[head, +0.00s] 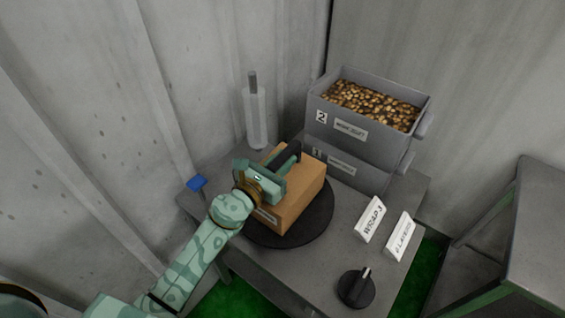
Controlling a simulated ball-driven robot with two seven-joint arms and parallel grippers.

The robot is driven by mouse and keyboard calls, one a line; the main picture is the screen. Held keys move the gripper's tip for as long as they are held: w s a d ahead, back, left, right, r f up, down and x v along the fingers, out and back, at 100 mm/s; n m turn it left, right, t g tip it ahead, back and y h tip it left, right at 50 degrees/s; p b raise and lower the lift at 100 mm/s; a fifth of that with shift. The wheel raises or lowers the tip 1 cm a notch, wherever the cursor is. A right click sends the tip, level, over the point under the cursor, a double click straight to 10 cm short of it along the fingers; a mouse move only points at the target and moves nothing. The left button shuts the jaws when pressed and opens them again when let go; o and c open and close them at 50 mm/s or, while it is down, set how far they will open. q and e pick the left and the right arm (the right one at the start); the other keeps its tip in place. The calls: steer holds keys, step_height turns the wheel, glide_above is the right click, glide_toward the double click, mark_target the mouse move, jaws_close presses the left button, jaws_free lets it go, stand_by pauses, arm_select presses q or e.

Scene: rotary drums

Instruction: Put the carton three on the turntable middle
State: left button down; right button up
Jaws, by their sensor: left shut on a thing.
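A brown carton (303,196) sits on or just above the dark round turntable (318,224), near its middle. I cannot tell if the two touch. A pale label shows on the carton's near left side, but its number is not readable. My left gripper (285,158) reaches over the carton's top from the left and is shut on it. The gripper hides part of the carton's top and left side. My right gripper is not in view.
Two stacked grey bins (345,147) stand behind the turntable; the top one holds brown pieces. A clear cylinder (255,118) stands at the back left. Two white signs (371,219) and a black knob (356,288) are at the right front. Another table (535,240) stands right.

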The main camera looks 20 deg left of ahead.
arm_select(q)
steer(key=c, duration=1.2)
jaws_free()
steer(key=shift+f, duration=0.1)
steer(key=shift+r, duration=0.2)
steer(key=b+v, duration=0.1)
steer(key=v, duration=1.1)
steer(key=shift+b, duration=0.35)
